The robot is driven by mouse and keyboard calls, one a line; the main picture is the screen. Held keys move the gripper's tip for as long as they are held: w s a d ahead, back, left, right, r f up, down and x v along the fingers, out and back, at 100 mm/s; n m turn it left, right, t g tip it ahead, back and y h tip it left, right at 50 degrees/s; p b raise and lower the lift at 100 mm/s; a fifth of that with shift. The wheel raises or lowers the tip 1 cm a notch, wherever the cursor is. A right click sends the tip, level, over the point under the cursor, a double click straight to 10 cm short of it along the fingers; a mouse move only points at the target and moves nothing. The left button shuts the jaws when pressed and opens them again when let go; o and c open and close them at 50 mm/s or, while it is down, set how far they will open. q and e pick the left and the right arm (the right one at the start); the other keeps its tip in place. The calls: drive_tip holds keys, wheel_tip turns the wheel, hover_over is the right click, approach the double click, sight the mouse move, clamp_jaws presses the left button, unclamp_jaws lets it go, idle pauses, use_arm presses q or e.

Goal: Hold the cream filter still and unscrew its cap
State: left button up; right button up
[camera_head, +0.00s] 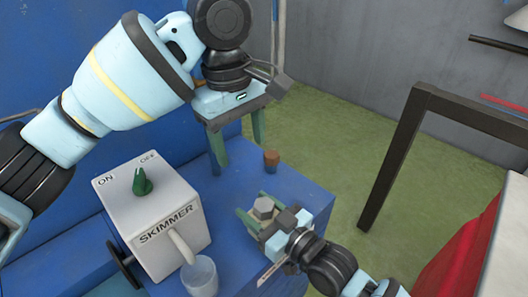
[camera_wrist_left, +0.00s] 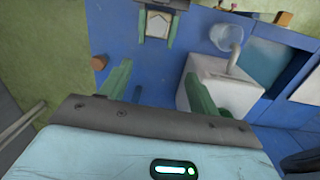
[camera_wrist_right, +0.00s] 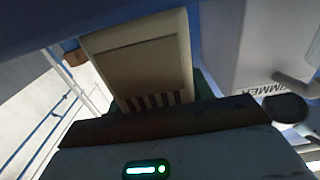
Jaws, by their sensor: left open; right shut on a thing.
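The cream filter (camera_wrist_right: 140,60) fills the middle of the right wrist view, a boxy body with dark slots at its lower end. In the head view a grey hexagonal cap (camera_head: 263,204) tops it. My right gripper (camera_head: 259,216) is shut on the filter, its green fingers on either side, near the front right of the blue bench. The filter also shows between those fingers in the left wrist view (camera_wrist_left: 157,25). My left gripper (camera_head: 237,142) is open and empty, pointing down above the bench behind the filter and apart from the cap. Its open fingers also show in the left wrist view (camera_wrist_left: 157,87).
A white SKIMMER box (camera_head: 165,240) with a green knob (camera_head: 141,182) and spout stands left of the filter. A clear cup (camera_head: 200,275) is under the spout. A small brown cylinder (camera_head: 271,160) sits near the bench's far edge. A dark frame (camera_head: 395,155) stands at the right.

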sight(264, 204)
use_arm(q)
drive_tip(key=shift+n+y, duration=0.4)
drive_tip(key=shift+y, duration=0.1)
drive_tip(key=d, duration=0.1)
drive_tip(key=d+f, duration=0.1)
drive_tip(key=s+d+f, duration=0.1)
drive_tip(key=d, duration=0.1)
drive_tip(key=shift+f, duration=0.1)
wheel_tip(264, 204, down, 12)
drive_tip(key=c, duration=1.1)
drive_tip(key=n, duration=0.6)
